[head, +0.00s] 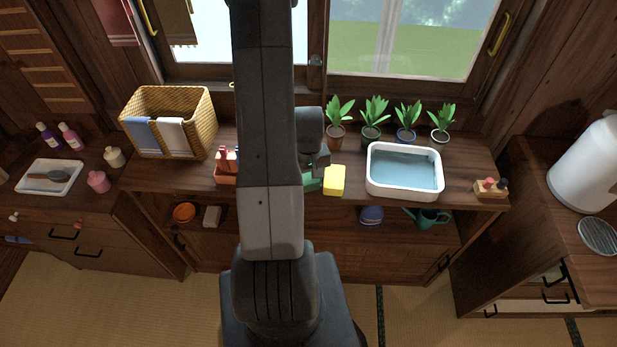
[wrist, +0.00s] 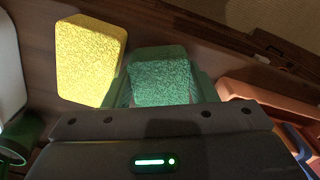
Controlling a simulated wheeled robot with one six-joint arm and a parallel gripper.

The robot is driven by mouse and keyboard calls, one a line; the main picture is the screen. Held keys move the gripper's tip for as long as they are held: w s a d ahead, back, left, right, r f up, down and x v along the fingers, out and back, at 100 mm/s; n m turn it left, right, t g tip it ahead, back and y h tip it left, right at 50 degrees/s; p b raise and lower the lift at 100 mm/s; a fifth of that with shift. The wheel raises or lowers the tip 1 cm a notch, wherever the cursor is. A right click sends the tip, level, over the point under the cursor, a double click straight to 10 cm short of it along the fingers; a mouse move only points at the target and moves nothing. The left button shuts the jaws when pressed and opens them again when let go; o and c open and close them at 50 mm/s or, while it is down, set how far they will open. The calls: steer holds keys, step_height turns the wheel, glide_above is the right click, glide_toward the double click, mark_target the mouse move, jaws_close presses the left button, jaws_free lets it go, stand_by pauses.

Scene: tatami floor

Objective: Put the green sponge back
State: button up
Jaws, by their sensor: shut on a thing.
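The green sponge (wrist: 162,83) is in my gripper, just ahead of the dark gripper body in the wrist view. Darker green surfaces show around its far edge and sides; I cannot tell whether they are a holder. In the head view only a small green patch (head: 312,183) shows below my gripper (head: 314,164), and my arm hides much of the area. A yellow sponge (head: 335,180) lies right beside it on the counter, and it also shows in the wrist view (wrist: 90,60). My gripper is shut on the green sponge, low over the counter's front part.
A white basin of water (head: 373,187) stands to the right. Potted plants (head: 371,136) line the window side. An orange-red caddy (head: 225,175) is left of my arm, partly hidden. A wicker basket (head: 206,112) stands farther left. Bare counter (head: 464,165) shows right of the basin.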

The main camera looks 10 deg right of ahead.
mark_target(309, 178)
steer(key=shift+f, duration=0.3)
steer(key=o, duration=0.9)
step_height(309, 178, up, 12)
steer(key=shift+r+b, duration=0.1)
steer(key=shift+b, duration=0.35)
stand_by(0.4)
step_height(309, 178, down, 12)
steer(key=shift+f, duration=0.25)
steer(key=shift+r+p, duration=0.15)
steer(key=shift+p, duration=0.25)
